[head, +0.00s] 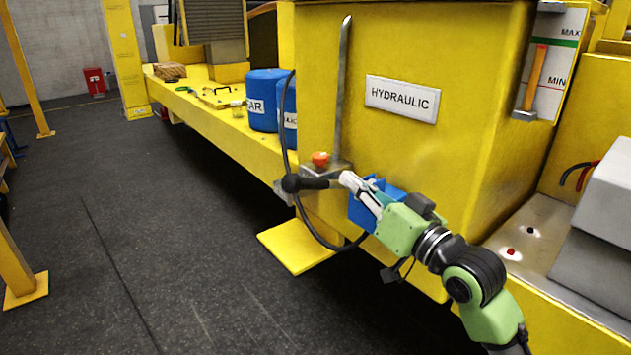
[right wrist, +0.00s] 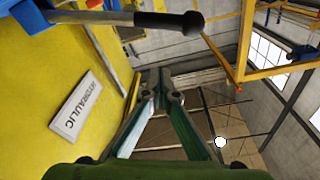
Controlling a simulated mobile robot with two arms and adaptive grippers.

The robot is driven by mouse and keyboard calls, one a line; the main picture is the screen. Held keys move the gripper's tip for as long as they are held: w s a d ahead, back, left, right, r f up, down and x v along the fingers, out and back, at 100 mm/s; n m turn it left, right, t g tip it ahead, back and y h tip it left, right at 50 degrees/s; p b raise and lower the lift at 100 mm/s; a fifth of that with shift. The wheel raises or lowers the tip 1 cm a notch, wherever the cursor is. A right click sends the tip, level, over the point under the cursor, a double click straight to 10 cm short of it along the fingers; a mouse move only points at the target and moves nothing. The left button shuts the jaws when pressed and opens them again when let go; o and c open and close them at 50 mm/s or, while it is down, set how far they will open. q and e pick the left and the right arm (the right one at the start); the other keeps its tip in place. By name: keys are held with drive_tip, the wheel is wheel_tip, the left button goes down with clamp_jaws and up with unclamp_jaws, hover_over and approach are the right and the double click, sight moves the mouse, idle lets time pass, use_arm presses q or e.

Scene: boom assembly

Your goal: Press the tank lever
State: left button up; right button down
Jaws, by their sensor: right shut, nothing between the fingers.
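The lever has a black grip with a round end (head: 312,184) and sticks out sideways low in front of the yellow tank (head: 440,45). In the right wrist view its metal rod and black grip (right wrist: 165,20) cross the top of the picture. My right gripper (head: 347,180) is shut and empty. In the head view its fingertips overlap the inner end of the black grip. In the right wrist view the shut fingertips (right wrist: 161,80) point past the lever, with a gap between them and the grip, so I see no grasp. My left gripper is not in view.
A metal block with an orange knob (head: 320,159) sits behind the lever, and a tall metal bar (head: 342,85) rises there. A black hose (head: 296,218) loops close by. Blue drums (head: 263,110) stand on the yellow ledge. The dark floor (head: 150,230) is open at left.

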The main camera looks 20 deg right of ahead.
sight(333, 184)
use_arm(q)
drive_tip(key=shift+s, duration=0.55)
use_arm(e)
drive_tip(key=shift+r, duration=0.15)
